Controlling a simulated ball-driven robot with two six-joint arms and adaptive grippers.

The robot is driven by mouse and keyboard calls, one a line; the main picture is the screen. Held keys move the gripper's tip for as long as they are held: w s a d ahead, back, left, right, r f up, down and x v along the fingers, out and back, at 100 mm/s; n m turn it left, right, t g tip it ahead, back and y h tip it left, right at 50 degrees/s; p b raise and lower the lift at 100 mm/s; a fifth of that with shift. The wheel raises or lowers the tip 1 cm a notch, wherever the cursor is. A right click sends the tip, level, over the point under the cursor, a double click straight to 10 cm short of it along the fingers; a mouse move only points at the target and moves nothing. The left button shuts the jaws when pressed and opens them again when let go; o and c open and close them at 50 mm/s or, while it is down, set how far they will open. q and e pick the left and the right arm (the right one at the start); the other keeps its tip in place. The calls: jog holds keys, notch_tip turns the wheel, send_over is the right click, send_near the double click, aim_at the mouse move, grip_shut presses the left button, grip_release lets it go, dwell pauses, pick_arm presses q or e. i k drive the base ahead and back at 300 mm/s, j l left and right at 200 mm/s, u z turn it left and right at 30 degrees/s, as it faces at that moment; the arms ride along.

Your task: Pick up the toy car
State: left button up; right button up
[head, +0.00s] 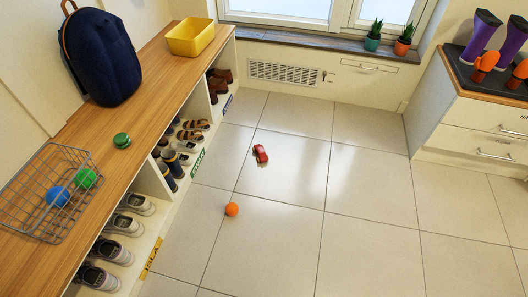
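The toy car (261,154) is small and red. It sits on the pale tiled floor in the middle of the head view, a short way right of the shoe cubbies. Nothing touches it. Neither of my grippers shows in this view.
An orange ball (232,209) lies on the floor nearer than the car. The cubby bench (150,90) runs along the left, bearing a wire basket (43,228), a backpack and a yellow bin (190,37). A white drawer unit (478,140) stands at right. The floor between is open.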

aim_at(262, 157)
jog(key=i+l+u, duration=0.15)
jog(key=u, duration=1.1)
jog(key=i+l+u, duration=0.15)
jog(key=l+u, duration=0.2)
jog(key=l, duration=0.4)
jog(key=i+l+u, duration=0.1)
jog(key=l+u, duration=0.3)
jog(key=l, duration=0.35)
jog(key=l+u, duration=0.35)
jog(key=l, duration=1)
jog(key=k+l, duration=0.1)
jog(key=l, duration=0.4)
jog(key=k+l, duration=0.1)
jog(key=l, duration=0.45)
jog(key=u, duration=0.05)
